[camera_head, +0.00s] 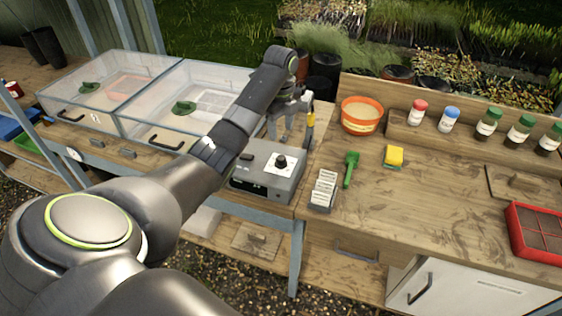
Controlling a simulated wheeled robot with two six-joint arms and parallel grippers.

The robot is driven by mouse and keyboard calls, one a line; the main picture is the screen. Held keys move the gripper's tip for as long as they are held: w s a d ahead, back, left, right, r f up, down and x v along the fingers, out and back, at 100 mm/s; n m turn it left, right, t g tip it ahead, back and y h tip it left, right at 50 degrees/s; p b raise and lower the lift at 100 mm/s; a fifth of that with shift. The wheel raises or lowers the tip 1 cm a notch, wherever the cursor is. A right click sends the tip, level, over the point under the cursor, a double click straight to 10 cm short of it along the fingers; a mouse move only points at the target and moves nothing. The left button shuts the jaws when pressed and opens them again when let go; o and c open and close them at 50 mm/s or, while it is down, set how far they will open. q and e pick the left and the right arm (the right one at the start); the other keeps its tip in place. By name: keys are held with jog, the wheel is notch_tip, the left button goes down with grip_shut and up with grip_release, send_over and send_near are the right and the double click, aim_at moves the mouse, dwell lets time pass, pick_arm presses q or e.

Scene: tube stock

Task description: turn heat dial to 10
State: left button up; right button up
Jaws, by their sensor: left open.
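The box sits on the wooden bench next to the clear propagator. The dial's numbers are too small to read. My left arm reaches in from the left over the propagator. My left gripper (291,138) is open and points down just above and behind the dial, apart from it as far as I can tell. My right gripper is not in view.
Two clear lidded propagators (163,146) stand left of the box. To the right are an orange bowl (361,117), a green scoop (350,169), a label holder (323,190), a yellow sponge (394,156) and several capped bottles.

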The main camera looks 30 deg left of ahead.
aim_at(281, 158)
pick_arm(q)
notch_tip(281, 158, down, 2)
jog(key=shift+f+b, duration=0.25)
jog(key=shift+b, duration=0.2)
notch_tip(281, 158, down, 7)
jog(key=shift+p, duration=1)
jog(key=shift+f, duration=0.75)
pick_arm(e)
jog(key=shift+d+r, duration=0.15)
pick_arm(q)
jog(key=shift+c, duration=0.4)
jog(key=c, duration=0.9)
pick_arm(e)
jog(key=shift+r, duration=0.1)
pick_arm(q)
jog(key=shift+r, duration=0.1)
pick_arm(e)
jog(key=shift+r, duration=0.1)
